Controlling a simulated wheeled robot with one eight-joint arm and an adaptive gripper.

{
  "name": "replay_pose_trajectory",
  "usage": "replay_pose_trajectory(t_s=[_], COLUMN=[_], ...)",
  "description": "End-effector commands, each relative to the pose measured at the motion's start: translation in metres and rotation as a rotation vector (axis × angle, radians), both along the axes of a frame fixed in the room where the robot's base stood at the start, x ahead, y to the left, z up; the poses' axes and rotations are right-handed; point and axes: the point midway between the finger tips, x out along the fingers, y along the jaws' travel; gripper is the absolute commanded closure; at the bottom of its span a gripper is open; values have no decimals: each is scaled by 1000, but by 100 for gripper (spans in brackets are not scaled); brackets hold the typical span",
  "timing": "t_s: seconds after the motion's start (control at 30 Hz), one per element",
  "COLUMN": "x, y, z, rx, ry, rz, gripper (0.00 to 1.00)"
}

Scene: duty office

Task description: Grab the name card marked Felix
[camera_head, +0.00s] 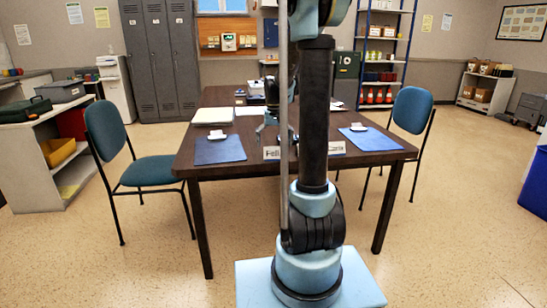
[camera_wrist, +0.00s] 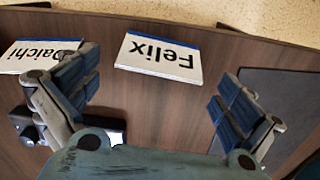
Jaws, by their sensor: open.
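The name card marked Felix (camera_wrist: 160,57) is white with a blue edge and stands or lies on the dark wooden table (camera_wrist: 165,110); in the wrist view its text appears upside down. In the head view the Felix card (camera_head: 271,154) is at the near table edge, partly hidden by my arm. My gripper (camera_wrist: 157,86) is open and empty, with its blue-padded fingers apart on either side of the card in the picture. The card shows beyond the fingers, with no contact visible. A second card marked Daichi (camera_wrist: 35,58) lies left of it.
In the head view a second card (camera_head: 337,147) stands right of my arm. Blue mats (camera_head: 220,150) (camera_head: 371,139) lie on the table at both sides, with papers (camera_head: 213,116) behind the left one. Blue chairs (camera_head: 150,170) (camera_head: 412,110) flank the table.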

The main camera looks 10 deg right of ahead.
Motion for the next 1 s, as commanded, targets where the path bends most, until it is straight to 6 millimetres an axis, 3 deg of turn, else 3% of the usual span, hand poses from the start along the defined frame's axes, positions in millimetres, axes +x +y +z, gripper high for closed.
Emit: replay_pose_trajectory(t_s=[0.23,0.57,0.63,0.8,1.0], x=[1,1,1,1,1], y=[0,0,0,0,0], z=[-30,-36,-36,-35,-35], rx=[0,0,0,0,0], ry=[0,0,0,0,0], rz=[0,0,0,0,0], gripper=[0,0,13,33,33])
